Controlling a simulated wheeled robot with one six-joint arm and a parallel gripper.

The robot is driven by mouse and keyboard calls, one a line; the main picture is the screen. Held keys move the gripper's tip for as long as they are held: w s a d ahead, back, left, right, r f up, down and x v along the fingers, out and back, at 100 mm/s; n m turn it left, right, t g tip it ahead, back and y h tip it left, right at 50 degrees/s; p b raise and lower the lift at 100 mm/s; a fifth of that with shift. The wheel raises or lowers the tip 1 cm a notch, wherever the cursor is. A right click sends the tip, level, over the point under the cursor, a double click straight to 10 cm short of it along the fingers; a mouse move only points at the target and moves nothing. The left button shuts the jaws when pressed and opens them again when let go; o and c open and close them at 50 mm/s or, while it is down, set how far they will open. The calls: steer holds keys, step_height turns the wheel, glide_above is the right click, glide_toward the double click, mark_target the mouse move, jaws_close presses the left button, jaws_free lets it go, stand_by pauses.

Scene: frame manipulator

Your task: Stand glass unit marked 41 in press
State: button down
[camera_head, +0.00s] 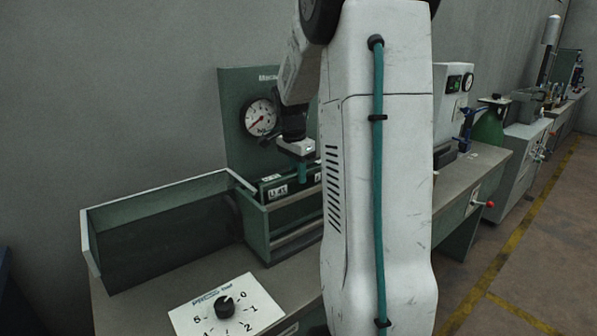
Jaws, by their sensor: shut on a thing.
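The green press (248,92) stands on the bench against the wall, with a round dial gauge on its back plate. My gripper (302,172) points down over the press bed, its teal fingers shut on the top of a dark upright panel, the glass unit (291,183). White labels show at the panel's left part, too small to read surely. The panel stands between the press's back plate and its front green block. Its lower part and right end are hidden by the press and my arm. Whether it rests on the bed cannot be told.
An open green guard or tray (160,200) with pale edges stands left of the press. A white dial plate (226,306) with a black knob lies in front. My arm hides the middle. Other machines and a green cylinder (488,127) stand farther right along the bench.

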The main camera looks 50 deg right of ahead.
steer(key=c, duration=1.2)
jaws_free()
steer(key=r, duration=0.5)
steer(key=a+r, duration=0.1)
steer(key=r, duration=0.1)
steer(key=shift+w+r, duration=0.1)
steer(key=shift+r, duration=0.3)
steer(key=shift+a, duration=0.15)
steer(key=s+a+r+n+t, duration=0.25)
steer(key=a+n, duration=0.45)
steer(key=a, duration=0.6)
steer(key=s+a+r+n+t, duration=0.1)
steer(key=s+a+n+t, duration=0.15)
steer(key=a+n, duration=0.75)
steer(key=s+a+f+n+t+y, duration=0.1)
steer(key=s+a+f+n, duration=0.15)
steer(key=s+a, duration=0.55)
steer(key=s+a+f+n+g, duration=0.1)
steer(key=s+a+f+g, duration=0.1)
steer(key=s+f+g, duration=0.2)
steer(key=s, duration=0.2)
steer(key=shift+s, duration=0.4)
